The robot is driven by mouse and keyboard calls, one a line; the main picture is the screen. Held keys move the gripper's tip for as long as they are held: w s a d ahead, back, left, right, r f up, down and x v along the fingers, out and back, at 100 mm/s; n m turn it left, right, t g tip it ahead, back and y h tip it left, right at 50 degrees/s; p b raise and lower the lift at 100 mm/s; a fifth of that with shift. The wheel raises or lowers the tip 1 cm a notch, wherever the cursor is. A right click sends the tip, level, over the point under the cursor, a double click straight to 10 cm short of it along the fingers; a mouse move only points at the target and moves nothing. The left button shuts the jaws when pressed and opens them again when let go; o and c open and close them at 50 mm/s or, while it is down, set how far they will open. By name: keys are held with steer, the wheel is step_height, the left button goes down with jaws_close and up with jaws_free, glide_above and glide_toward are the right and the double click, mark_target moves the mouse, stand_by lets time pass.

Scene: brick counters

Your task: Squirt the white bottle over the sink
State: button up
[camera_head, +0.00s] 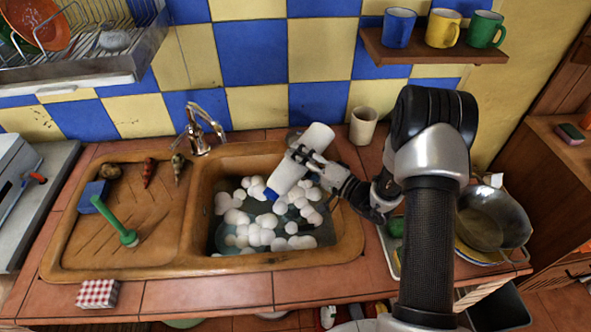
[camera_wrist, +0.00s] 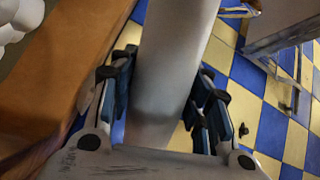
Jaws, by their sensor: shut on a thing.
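The white bottle (camera_head: 289,174) is held tilted over the right basin of the brown sink (camera_head: 347,232). Its blue cap (camera_head: 271,194) points down and to the left, above white foam (camera_head: 262,236) in the basin. My gripper (camera_head: 305,158) is shut around the middle of the bottle. In the wrist view the white bottle (camera_wrist: 172,60) stands between the two dark fingers of my gripper (camera_wrist: 165,90). The cap is out of sight in the wrist view.
A chrome tap (camera_head: 199,130) stands behind the sink. A cream cup (camera_head: 363,125) is close behind my gripper. A green brush (camera_head: 122,228) and a blue sponge (camera_head: 93,196) are on the left drainboard. A pan (camera_head: 492,222) sits at the right.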

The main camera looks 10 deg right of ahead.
mark_target(280, 181)
steer(key=shift+w+d+f+m, duration=0.15)
steer(key=shift+f+m, duration=0.1)
steer(key=shift+m, duration=0.25)
steer(key=shift+f+m, duration=0.5)
steer(key=shift+m, duration=0.4)
steer(key=m, duration=0.1)
steer(key=f+m, duration=0.1)
steer(key=shift+s+a+f+m, duration=0.15)
steer(key=shift+s+a+m, duration=0.15)
steer(key=shift+a+m, duration=0.1)
steer(key=s+a+m+p, duration=0.2)
steer(key=m+p, duration=0.1)
steer(key=s+a+r+m+p, duration=0.1)
steer(key=s+a+m+p, duration=0.2)
steer(key=m, duration=0.1)
steer(key=shift+s+a+r+p, duration=0.1)
steer(key=shift+s+a+p, duration=0.15)
steer(key=shift+a+p, duration=0.1)
steer(key=s+a+r+m+p, duration=0.1)
steer(key=r+m+p, duration=0.1)
steer(key=s+a+r+m+p, duration=0.1)
steer(key=r+m+p, duration=0.1)
steer(key=s+a+r+m+p, duration=0.1)
steer(key=r+m+p, duration=0.1)
steer(key=m, duration=0.1)
steer(key=shift+s+a+r+m+p, duration=0.25)
steer(key=shift+a+r+m+p, duration=0.2)
steer(key=shift+m, duration=0.45)
steer(key=shift+f, duration=0.1)
steer(key=shift+d, duration=0.2)
